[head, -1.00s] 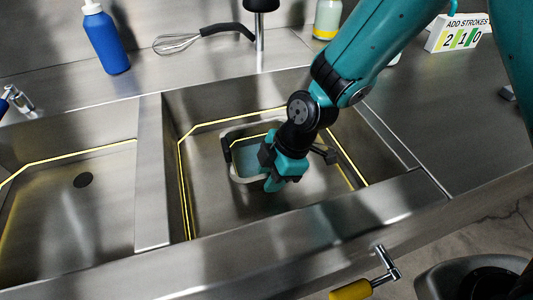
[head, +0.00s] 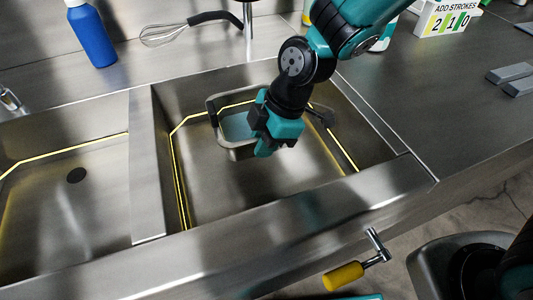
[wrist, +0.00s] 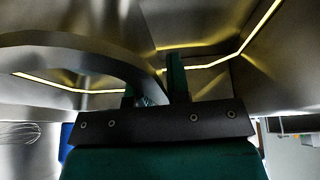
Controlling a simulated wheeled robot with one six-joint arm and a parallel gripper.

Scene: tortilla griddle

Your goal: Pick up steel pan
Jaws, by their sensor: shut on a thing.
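In the wrist view a curved grey edge (wrist: 85,42), which looks like the pan's rim, runs to my gripper's fingers (wrist: 153,88). How far the pan is above the basin floor is hard to tell.
The right basin (head: 240,195) has steep walls and a yellow line inside. A divider (head: 147,170) separates it from the left basin. A yellow-handled lever (head: 345,276) sticks out in front.

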